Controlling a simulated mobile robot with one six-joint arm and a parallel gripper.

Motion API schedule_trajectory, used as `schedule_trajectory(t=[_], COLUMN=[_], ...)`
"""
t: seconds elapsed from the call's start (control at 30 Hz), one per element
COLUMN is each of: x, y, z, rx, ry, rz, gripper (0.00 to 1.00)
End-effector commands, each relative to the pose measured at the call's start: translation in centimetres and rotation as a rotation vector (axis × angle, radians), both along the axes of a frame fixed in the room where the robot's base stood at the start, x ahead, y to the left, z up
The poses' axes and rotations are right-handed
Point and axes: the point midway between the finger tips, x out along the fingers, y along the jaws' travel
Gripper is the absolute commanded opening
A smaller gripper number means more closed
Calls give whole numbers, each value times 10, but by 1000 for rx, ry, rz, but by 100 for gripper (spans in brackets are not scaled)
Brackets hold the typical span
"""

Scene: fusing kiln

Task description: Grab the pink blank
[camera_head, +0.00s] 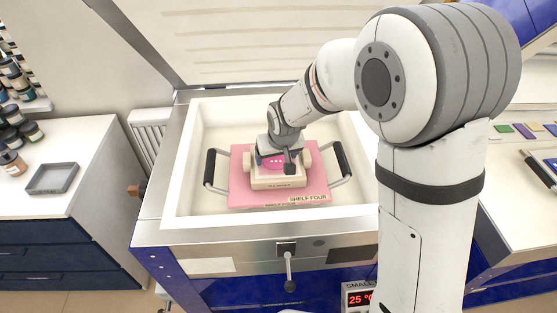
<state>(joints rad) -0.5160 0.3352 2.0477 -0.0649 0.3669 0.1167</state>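The pink blank (269,164) is a bright magenta piece in the middle of the open kiln, partly hidden by my gripper. It appears to sit in or over a cream, labelled mould (279,184); the exact contact is hidden. The mould rests on a pink shelf (312,191) marked "SHELF FOUR". My gripper (284,167) points down inside the kiln, right at the blank. A dark finger shows on its right side. Whether the fingers touch or clasp the blank cannot be made out.
The kiln's pale walls (205,135) surround the shelf, and its lid (230,40) stands open behind. Black handles (210,166) rise on both sides of the shelf. A grey tray (52,178) and jars (30,130) are on the left counter. Coloured pieces (527,131) lie at right.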

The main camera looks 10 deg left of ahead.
Motion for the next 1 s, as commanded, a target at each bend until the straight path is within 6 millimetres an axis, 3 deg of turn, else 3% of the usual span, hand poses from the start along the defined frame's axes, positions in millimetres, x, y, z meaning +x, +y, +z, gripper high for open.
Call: schedule_trajectory(t=[0.47,0.77,1.0], x=[0,0,0], y=[1,1,1], z=[0,8,53], rx=[0,2,4], ry=[-1,-2,-6], rz=[1,1,0], gripper=[43,43,43])
